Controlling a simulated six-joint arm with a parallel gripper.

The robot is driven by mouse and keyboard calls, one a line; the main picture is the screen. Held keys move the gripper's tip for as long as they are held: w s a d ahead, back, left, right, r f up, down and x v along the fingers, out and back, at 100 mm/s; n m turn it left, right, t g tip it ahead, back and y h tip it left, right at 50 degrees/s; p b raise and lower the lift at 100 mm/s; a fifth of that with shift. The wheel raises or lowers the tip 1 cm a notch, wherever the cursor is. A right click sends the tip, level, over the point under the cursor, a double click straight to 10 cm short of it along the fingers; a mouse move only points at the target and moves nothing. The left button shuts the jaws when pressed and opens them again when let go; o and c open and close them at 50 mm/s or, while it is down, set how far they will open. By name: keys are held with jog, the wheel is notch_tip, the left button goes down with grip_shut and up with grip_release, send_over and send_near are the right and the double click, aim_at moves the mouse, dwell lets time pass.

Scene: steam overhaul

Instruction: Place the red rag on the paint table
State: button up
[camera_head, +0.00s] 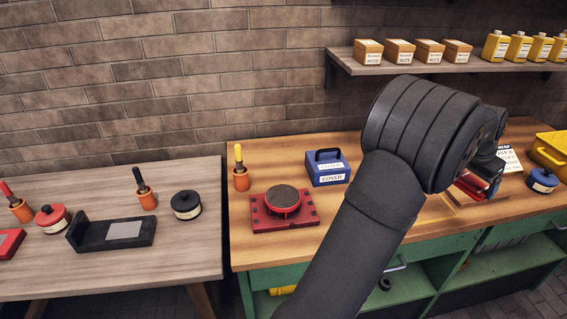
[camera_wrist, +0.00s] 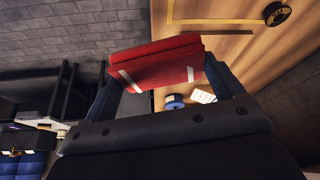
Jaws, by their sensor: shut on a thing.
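The red rag, a folded red block with white stripes, shows large in the wrist view (camera_wrist: 160,62). My gripper (camera_wrist: 160,78) is shut on it, with one finger on each side. In the head view the rag (camera_head: 470,187) shows only partly, beside my gripper (camera_head: 482,180) over the right part of the wooden workbench (camera_head: 270,256). I cannot tell whether it touches the bench. The grey wooden table (camera_head: 190,262) at the left, which bears paint pots and brushes, appears to be the paint table.
On the grey table are a black pot (camera_head: 186,205), a red pot (camera_head: 52,219), a dark L-shaped block (camera_head: 110,233) and brush holders. The bench holds a red stand (camera_head: 284,208), a blue cover box (camera_head: 327,168) and a blue pot (camera_head: 543,180). The grey table's front right is clear.

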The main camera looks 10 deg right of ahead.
jog(key=w+a+n+t+y, duration=0.1)
jog(key=w+a+n, duration=0.2)
jog(key=w+a, duration=0.8)
jog(key=w+a+n+t, duration=0.1)
jog(key=w+a+n, duration=0.5)
jog(key=w, duration=1)
jog(key=w+a+n+y, duration=0.1)
jog(key=w+a, duration=0.4)
jog(key=a, duration=0.5)
jog(key=w+a+n+t+y, duration=0.15)
jog(key=w+a, duration=0.35)
jog(key=a, duration=0.5)
jog(key=w+a+n, duration=0.1)
jog(key=w+a, duration=0.3)
jog(key=a, duration=0.6)
jog(key=n+g+y, duration=0.2)
jog(key=n+y, duration=0.2)
jog(key=n, duration=0.8)
send_over(120, 205)
jog(key=s+d, duration=0.1)
jog(key=shift+m+t, duration=0.25)
notch_tip(120, 205, down, 18)
jog(key=shift+r, duration=0.25)
jog(key=shift+f, duration=2.2)
